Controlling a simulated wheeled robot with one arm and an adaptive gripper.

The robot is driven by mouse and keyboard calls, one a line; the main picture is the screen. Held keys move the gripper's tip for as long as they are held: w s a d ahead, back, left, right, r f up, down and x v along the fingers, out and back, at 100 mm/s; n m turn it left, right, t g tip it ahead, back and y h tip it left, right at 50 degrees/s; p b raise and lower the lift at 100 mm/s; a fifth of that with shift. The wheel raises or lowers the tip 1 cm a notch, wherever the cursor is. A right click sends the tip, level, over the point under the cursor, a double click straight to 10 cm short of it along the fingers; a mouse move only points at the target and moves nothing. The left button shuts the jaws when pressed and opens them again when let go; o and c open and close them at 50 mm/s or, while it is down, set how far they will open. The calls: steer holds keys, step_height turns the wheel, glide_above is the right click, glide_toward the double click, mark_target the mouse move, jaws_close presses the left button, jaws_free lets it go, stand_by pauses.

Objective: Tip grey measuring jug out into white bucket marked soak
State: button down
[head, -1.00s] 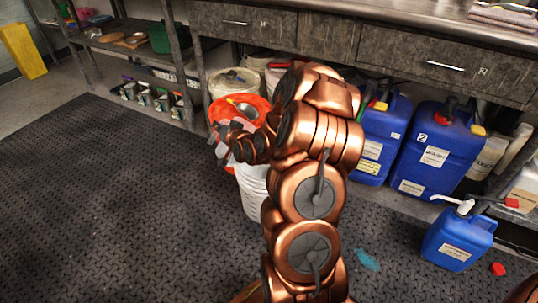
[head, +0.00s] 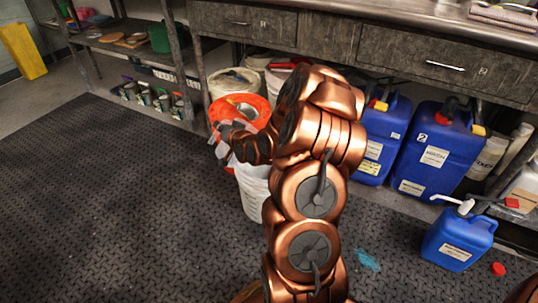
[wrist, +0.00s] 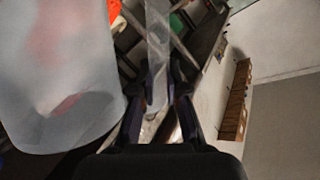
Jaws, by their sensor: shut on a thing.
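My gripper (wrist: 160,100) is shut on the handle (wrist: 157,45) of a translucent grey measuring jug (wrist: 55,60), whose body fills the left of the wrist view. The jug looks strongly tilted, with a reddish patch showing low in it. In the head view the jug (head: 221,150) is partly hidden by my gripper (head: 232,142), over or in front of a white bucket (head: 254,190). The bucket's mouth is hidden by my gripper and jug, and no soak marking is readable. I cannot tell whether anything is pouring.
An orange bucket (head: 222,107) stands just behind the white one. More pale buckets (head: 233,80) stand under the bench (head: 330,38). Blue canisters (head: 433,150) stand at right, with a smaller blue canister (head: 458,240) and a red cap (head: 498,269) in front. The left floor is clear.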

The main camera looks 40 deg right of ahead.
steer(key=shift+s+d+f+m, duration=0.15)
steer(key=shift+d+f+m, duration=0.05)
steer(key=shift+d+m, duration=0.3)
stand_by(1.3)
steer(key=shift+s+d+r+m+t+y, duration=0.15)
steer(key=shift+d+m, duration=0.2)
steer(key=shift+s+d+r+m+t+y, duration=0.1)
steer(key=shift+s+d+m+t+y, duration=0.05)
steer(key=shift+d+m, duration=0.2)
stand_by(3.3)
steer(key=shift+s+d+f+m, duration=0.15)
steer(key=shift+d+f+m, duration=0.2)
steer(key=shift+d, duration=0.1)
stand_by(1.8)
